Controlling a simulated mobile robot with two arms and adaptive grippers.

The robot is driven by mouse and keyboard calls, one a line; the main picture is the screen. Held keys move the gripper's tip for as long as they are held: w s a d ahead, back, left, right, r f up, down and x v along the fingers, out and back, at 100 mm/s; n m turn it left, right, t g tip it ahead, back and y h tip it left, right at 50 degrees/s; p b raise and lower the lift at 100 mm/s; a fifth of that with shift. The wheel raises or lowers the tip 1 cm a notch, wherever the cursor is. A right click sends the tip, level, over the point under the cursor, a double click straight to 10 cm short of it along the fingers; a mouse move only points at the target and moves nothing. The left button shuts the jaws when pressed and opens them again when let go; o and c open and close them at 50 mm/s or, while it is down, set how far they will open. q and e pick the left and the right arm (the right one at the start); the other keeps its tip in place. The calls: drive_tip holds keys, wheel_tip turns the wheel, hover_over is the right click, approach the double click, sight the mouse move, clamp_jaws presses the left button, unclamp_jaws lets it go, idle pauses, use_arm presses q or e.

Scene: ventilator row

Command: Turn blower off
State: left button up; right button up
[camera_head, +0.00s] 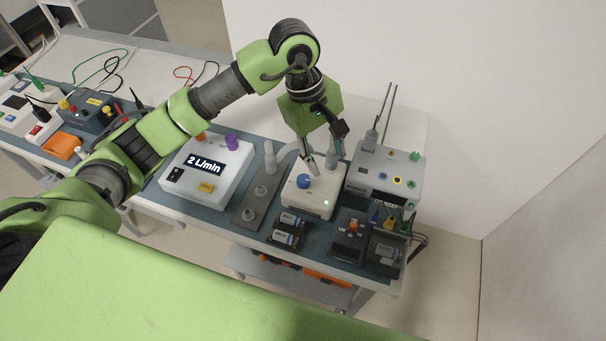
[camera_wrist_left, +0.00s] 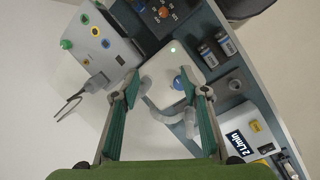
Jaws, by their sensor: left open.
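A white box (camera_head: 307,200), which looks like the blower, stands on the bench with a blue knob (camera_head: 304,181) on top and a lit green light (camera_head: 326,202) near its front corner. In the left wrist view the box (camera_wrist_left: 160,70), the knob (camera_wrist_left: 180,83) and the lit light (camera_wrist_left: 173,49) show between and beyond the fingers. A pale hose fitting rises at its back. My left gripper (camera_head: 320,160) is open and empty, pointing down over the box; its fingertips (camera_wrist_left: 160,80) straddle it in the wrist view, with no clear contact. My right gripper is out of view.
A white flow unit reading 2 L/min (camera_head: 217,187) stands left. A metal plate with fittings (camera_head: 248,213) lies between. A grey box with coloured ports (camera_head: 393,168) is at right. Batteries (camera_head: 286,237) and a dark box with an orange knob (camera_head: 345,245) sit in front.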

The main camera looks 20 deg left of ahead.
use_arm(q)
drive_tip(key=y, duration=0.2)
hover_over(303, 179)
wheel_tip(303, 179, down, 13)
drive_tip(key=p, duration=0.3)
drive_tip(key=shift+p, duration=0.3)
drive_tip(key=shift+c, duration=0.4)
drive_tip(key=c, duration=1)
